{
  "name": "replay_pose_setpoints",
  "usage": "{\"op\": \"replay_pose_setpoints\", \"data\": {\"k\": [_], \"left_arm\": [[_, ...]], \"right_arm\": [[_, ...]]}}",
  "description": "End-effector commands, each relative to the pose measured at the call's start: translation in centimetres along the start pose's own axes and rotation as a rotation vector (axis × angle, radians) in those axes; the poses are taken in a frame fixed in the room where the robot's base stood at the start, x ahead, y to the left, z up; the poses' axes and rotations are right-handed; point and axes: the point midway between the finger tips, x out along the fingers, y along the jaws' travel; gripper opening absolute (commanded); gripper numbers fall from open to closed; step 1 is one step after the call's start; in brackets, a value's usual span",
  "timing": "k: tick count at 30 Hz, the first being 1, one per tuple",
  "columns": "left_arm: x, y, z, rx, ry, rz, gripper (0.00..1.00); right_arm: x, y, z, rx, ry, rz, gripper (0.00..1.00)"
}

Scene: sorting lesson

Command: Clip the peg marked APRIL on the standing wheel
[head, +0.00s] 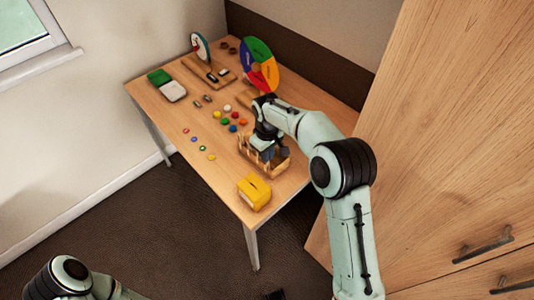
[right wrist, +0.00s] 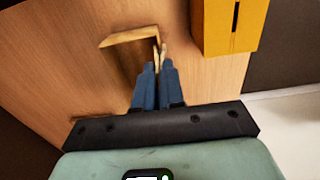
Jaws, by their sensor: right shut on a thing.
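The standing wheel (head: 261,64), with green, blue, yellow and red sectors, stands upright at the back of the table. A wooden basket (head: 247,152) with slatted sides is at the right front part of the table. My right gripper (head: 270,152) is down at the basket. In the right wrist view its blue fingers (right wrist: 156,78) are shut on a pale wooden peg (right wrist: 160,52), beside a wooden rim (right wrist: 128,38). No mark on the peg is readable, so I cannot tell which month it is. My left gripper is not in view; only part of that arm shows.
A yellow box with a slot (head: 254,192) stands just in front of the basket. Several coloured round pieces (head: 225,121) lie mid-table. A smaller round disc (head: 200,46) and a green-and-white box (head: 167,86) are at the back left. A wooden cabinet (head: 440,150) is close on the right.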

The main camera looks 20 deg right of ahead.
Motion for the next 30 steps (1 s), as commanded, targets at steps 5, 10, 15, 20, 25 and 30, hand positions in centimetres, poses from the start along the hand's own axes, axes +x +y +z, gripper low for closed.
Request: {"op": "replay_pose_setpoints", "data": {"k": [5,10,15,20,25,30], "left_arm": [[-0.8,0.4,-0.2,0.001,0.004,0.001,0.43],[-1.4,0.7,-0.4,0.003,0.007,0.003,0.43],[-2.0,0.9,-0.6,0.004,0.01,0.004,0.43],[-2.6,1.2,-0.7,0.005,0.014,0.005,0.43],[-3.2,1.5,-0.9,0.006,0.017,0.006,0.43],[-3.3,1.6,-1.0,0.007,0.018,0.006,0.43]], "right_arm": [[-1.1,0.0,-0.1,0.0,0.001,0.0,0.0],[-2.0,0.0,-0.1,0.0,0.002,0.0,0.0],[-2.9,0.0,-0.1,0.0,0.002,0.0,0.0],[-3.7,0.0,-0.1,0.0,0.002,0.0,0.0],[-4.5,0.0,-0.1,-0.001,0.001,0.0,0.0],[-4.7,0.0,0.0,-0.001,0.0,0.0,0.0]]}}
